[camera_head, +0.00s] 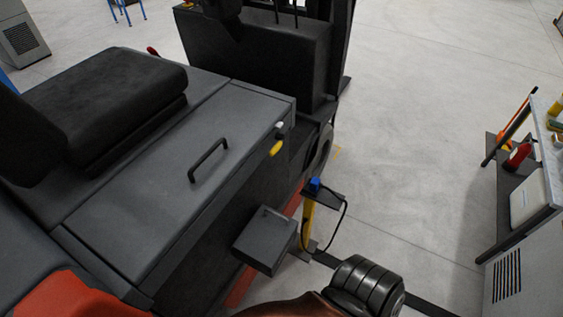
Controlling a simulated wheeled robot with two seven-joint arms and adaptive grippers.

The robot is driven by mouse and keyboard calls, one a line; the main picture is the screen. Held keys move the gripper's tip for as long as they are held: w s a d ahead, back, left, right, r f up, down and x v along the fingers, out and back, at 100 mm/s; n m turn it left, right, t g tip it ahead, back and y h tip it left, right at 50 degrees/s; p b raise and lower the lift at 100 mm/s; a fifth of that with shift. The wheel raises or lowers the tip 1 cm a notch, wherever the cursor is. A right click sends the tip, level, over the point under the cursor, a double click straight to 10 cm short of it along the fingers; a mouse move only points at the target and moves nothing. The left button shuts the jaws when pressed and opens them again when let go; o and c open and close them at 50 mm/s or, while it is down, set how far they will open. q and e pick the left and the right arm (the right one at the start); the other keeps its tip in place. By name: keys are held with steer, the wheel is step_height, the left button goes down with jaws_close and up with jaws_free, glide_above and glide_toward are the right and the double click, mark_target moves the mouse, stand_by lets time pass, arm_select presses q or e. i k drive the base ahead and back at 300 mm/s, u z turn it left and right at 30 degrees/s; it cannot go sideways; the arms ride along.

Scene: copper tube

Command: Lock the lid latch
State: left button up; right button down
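The dark grey lid (150,205) of a forklift-like vehicle lies flat and looks closed, with a black bar handle (208,160) on top. At the lid's far right corner is a small yellow latch (275,149), with a small white-and-black piece (280,127) just above it. The latch is too small to tell whether it is locked. Neither my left gripper nor my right gripper shows in the view, and nothing of mine touches the lid or the latch.
A black seat (120,95) stands behind the lid. A dark grey box (265,240) juts from the vehicle's side, beside a yellow post (307,222) with a blue-topped cable. A workbench (540,200) stands at right. Open grey floor (420,130) lies between.

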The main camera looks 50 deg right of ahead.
mark_target(276, 148)
steer(key=k, duration=0.65)
steer(key=z, duration=1)
steer(key=i, duration=0.4)
